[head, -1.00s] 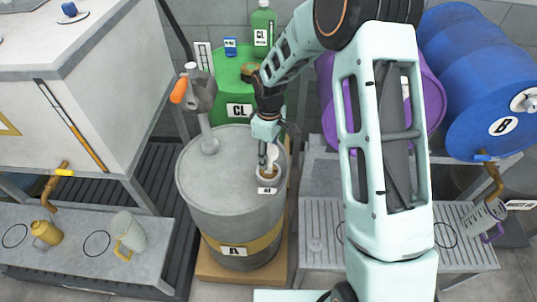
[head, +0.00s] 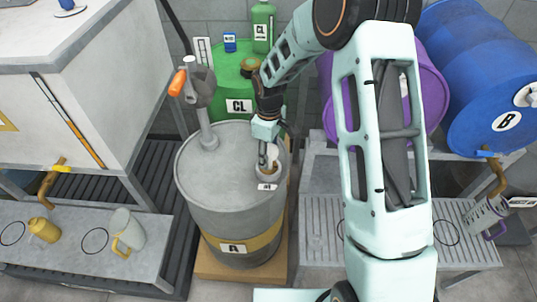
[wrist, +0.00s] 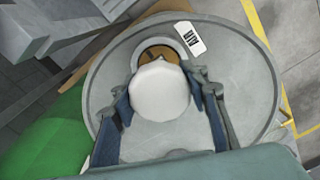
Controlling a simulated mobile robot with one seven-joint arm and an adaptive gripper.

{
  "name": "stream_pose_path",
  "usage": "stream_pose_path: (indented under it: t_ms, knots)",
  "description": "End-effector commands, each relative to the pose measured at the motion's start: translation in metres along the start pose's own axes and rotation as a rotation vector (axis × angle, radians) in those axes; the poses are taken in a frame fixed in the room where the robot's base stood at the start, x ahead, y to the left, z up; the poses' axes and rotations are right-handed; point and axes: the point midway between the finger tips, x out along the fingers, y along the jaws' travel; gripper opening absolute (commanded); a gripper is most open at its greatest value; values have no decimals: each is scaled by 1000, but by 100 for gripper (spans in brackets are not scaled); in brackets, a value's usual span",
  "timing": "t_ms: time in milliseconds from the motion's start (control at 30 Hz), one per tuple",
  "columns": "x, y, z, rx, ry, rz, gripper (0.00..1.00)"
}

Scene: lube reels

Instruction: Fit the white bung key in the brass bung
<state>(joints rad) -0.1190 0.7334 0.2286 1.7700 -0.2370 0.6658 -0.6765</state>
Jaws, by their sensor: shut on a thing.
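My gripper (head: 267,157) is over the top of the grey drum (head: 215,165) marked A, at its right side. It is shut on the white bung key (wrist: 160,92), which shows as a round white head between the two fingers in the wrist view. The brass bung (wrist: 165,53) sits in a round opening in the drum top, partly hidden behind the key. In the head view the bung (head: 268,174) shows just below the fingertips. The key's lower end is hidden, so I cannot tell whether it touches the bung.
A hand pump (head: 200,90) with an orange handle stands on the same drum, left of my gripper. A green drum (head: 235,85) is behind. Blue (head: 495,90) and purple drums lie to the right above a grated bench (head: 320,225). Jugs stand at left.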

Motion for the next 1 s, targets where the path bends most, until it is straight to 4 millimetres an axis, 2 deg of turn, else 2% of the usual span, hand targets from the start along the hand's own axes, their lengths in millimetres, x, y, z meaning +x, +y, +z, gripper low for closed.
stream_pose_path:
  t_ms: [100,133,300,667,767,1000]
  knots:
    - [0,0,0,0,0,-1,15]
    - [0,0,0,0,0,-1,42]
    - [0,0,0,0,0,-1,60]
    - [-3,0,0,0,0,0,62]
    - [-15,1,-1,1,2,2,62]
    - [-65,1,0,1,3,3,62]
